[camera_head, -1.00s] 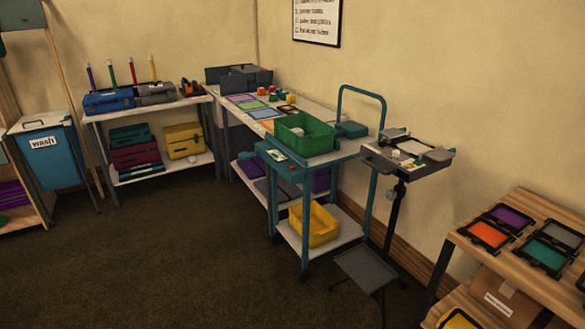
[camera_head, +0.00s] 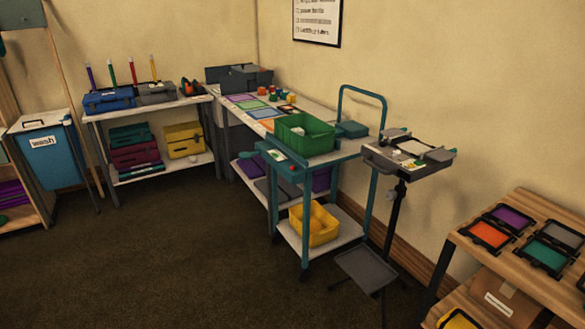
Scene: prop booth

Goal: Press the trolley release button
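The trolley (camera_head: 273,211) has a teal frame and handle and stands in the middle of the view. A green crate (camera_head: 306,134) sits on its top shelf and a yellow bin (camera_head: 314,224) on its lower shelf. A small red button (camera_head: 293,168) shows on the front edge of the trolley top, near a pale label (camera_head: 277,155). I cannot tell for certain whether this red spot is the release button. Neither of my grippers is in view.
A grey tray stand (camera_head: 408,158) with a low step (camera_head: 366,268) stands right of the trolley. A wooden shelf (camera_head: 533,268) with coloured trays is at lower right. A long table (camera_head: 315,107) is behind the trolley. The dark floor (camera_head: 160,265) at front left is clear.

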